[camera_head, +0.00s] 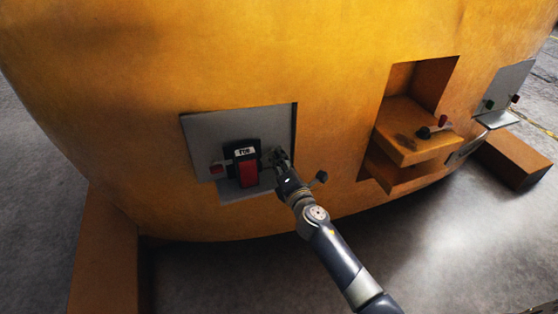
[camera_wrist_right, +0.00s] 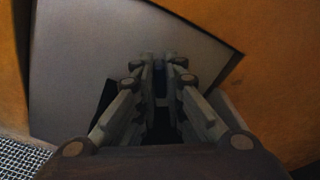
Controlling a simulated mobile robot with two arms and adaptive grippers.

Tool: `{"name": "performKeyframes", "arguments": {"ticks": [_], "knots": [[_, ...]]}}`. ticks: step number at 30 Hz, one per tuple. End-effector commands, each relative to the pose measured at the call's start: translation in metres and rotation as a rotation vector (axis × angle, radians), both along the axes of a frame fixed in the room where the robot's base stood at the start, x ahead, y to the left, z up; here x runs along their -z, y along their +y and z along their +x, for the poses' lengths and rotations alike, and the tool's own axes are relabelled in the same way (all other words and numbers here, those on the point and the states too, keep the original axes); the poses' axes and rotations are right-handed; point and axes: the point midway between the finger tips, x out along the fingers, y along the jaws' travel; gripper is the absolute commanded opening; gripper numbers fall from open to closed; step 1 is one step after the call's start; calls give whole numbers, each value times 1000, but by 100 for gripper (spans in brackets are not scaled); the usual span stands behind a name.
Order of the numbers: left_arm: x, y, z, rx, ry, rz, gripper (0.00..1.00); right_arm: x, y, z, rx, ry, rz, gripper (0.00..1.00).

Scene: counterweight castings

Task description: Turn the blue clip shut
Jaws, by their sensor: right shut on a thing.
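My right gripper (camera_head: 279,155) reaches up from below to the right part of a grey plate (camera_head: 200,128) set in a recess of the yellow casting. In the right wrist view the fingers (camera_wrist_right: 160,62) are close together at the tips, in front of the grey plate (camera_wrist_right: 110,45). They are shut on a small dark part, which they mostly cover. It sits where the blue clip would show, but its colour and angle cannot be made out. My left gripper is not in view.
A black unit marked "FDB" with a red block (camera_head: 248,174) is just left of the gripper. Another grey plate (camera_head: 507,90) is beyond.

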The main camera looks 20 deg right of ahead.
Motion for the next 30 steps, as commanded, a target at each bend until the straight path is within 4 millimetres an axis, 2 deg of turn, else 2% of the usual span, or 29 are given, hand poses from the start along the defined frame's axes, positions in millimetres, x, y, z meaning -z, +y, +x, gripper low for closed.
{"name": "performKeyframes", "arguments": {"ticks": [6,15,30], "knots": [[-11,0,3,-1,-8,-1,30,1,0,0,0,6,203,0],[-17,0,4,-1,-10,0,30,1,-1,0,0,13,414,0],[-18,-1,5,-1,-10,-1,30,1,-1,0,0,17,544,0]]}}
